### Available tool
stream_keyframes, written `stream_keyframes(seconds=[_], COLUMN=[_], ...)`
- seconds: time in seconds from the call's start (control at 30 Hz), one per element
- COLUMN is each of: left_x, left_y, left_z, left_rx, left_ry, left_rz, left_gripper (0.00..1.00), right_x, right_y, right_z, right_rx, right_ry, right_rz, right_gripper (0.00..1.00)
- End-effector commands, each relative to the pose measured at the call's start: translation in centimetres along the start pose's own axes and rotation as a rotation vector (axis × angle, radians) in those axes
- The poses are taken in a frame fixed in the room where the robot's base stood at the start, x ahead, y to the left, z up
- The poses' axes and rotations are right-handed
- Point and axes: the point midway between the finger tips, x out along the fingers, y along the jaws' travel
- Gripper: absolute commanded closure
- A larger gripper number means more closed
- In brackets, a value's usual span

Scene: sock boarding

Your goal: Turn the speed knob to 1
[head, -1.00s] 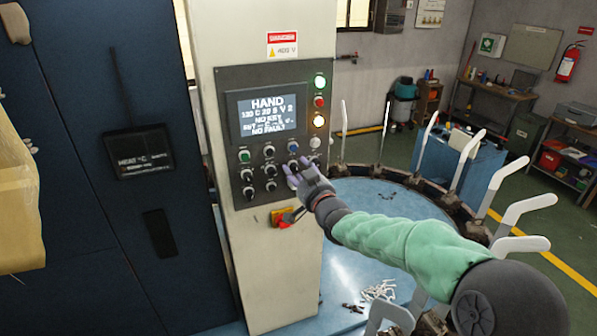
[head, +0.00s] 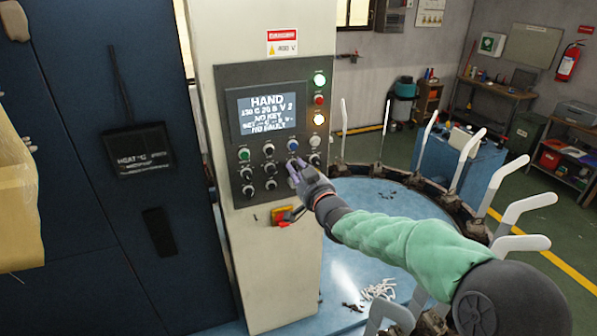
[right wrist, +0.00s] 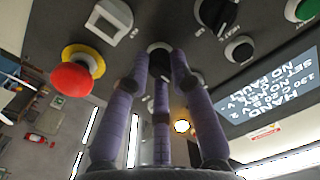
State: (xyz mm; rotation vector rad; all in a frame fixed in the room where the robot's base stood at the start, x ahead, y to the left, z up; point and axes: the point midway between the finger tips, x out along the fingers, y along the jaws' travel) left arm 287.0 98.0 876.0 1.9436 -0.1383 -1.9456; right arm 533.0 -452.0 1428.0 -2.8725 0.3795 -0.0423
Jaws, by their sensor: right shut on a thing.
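The control panel (head: 279,116) is on the pale column and carries a lit screen (head: 267,112) reading HAND, with "V 2" at the end of its second line. Below it are rows of knobs and buttons with labels too small to read. My right gripper (head: 297,173) is at the right part of the lower knobs. In the right wrist view its three purple fingers (right wrist: 160,62) close around a knob (right wrist: 159,47). The fingers hide most of this knob, so its pointer and scale cannot be read. I do not make out my left gripper.
A red emergency stop (right wrist: 72,79) on a yellow collar is close to the fingers; it also shows low on the column (head: 284,217). Other black knobs (right wrist: 240,48) are near. A ring of white sock forms (head: 467,160) stands at the right. A yellowish shape (head: 18,205) is at the left edge.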

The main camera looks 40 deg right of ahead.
Motion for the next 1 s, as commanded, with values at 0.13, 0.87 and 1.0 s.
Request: stream_keyframes(seconds=[0.13, 0.87, 1.0], left_x=[0.3, 7.7, 8.5], left_y=[-0.1, -2.7, -3.0], left_z=[0.0, -0.3, -0.3], left_rx=[0.0, 0.0, 0.0], left_ry=[0.0, 0.0, 0.0], left_rz=[0.0, 0.0, 0.0], left_gripper=[0.54, 0.54, 0.54], right_x=[0.0, 0.0, 0.0], right_y=[0.0, -0.1, -0.2], right_z=[-0.4, -0.2, -0.4], right_rx=[-0.017, -0.485, -0.587], right_ry=[0.009, -0.007, -0.012], right_rz=[-0.001, 0.006, 0.008], right_gripper=[1.0, 1.0, 1.0])
